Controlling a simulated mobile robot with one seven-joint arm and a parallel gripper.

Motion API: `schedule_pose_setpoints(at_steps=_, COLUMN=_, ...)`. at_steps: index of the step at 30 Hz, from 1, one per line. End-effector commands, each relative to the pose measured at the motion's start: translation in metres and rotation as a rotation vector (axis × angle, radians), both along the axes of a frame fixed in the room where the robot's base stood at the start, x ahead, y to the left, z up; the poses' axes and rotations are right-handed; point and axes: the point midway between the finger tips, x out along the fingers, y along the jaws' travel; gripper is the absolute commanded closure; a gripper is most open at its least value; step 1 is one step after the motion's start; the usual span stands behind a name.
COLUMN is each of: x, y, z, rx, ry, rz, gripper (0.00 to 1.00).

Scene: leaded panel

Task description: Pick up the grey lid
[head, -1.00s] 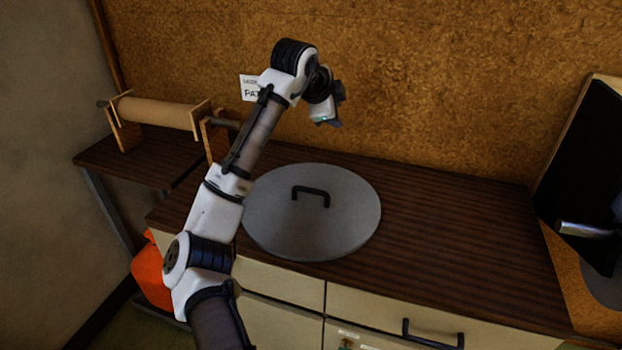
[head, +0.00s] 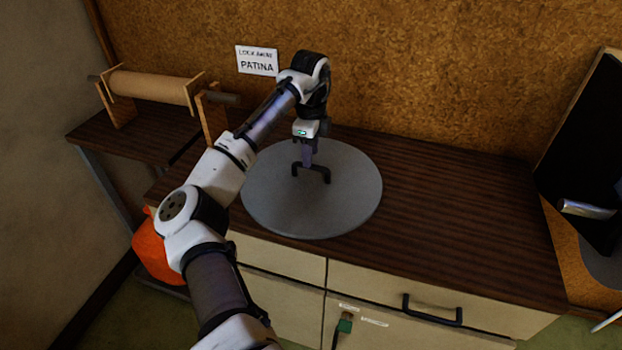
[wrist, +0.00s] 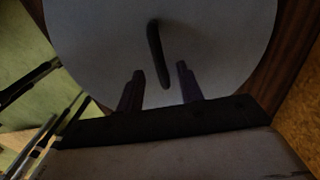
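The grey lid (head: 345,205) is a large round disc lying flat on the dark wood counter, with a black bar handle (head: 325,171) standing up at its middle. It also fills much of the wrist view (wrist: 95,35). My gripper (head: 307,162) points down just above the handle in the head view. In the wrist view my gripper (wrist: 160,75) is open, its two fingers apart with nothing held between them. The handle (wrist: 157,55) lies ahead of the gap between the fingertips. Whether a finger touches the handle cannot be told.
The counter (head: 450,235) is clear to the right of the lid. A brown paper roll (head: 148,86) on a wooden stand is at the left. A PATINA sign (head: 257,61) hangs on the wall behind. A black panel (head: 590,150) stands at the right, and a drawer handle (head: 432,311) juts out in front.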

Motion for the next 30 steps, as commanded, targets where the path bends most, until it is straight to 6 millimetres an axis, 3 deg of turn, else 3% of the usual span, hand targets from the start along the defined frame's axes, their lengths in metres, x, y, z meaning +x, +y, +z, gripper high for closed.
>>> schedule_pose_setpoints(at_steps=10, x=-0.002, y=-0.001, z=-0.044, rx=-0.001, ry=0.001, rz=0.001, gripper=0.63)
schedule_pose_setpoints(at_steps=19, x=-0.001, y=-0.001, z=-0.052, rx=0.000, ry=-0.001, rz=0.001, gripper=0.63)
schedule_pose_setpoints(at_steps=27, x=-0.001, y=-0.001, z=-0.051, rx=0.000, ry=-0.001, rz=0.001, gripper=0.97)
schedule_pose_setpoints(at_steps=30, x=-0.001, y=-0.001, z=-0.051, rx=0.000, ry=-0.001, rz=0.001, gripper=1.00)
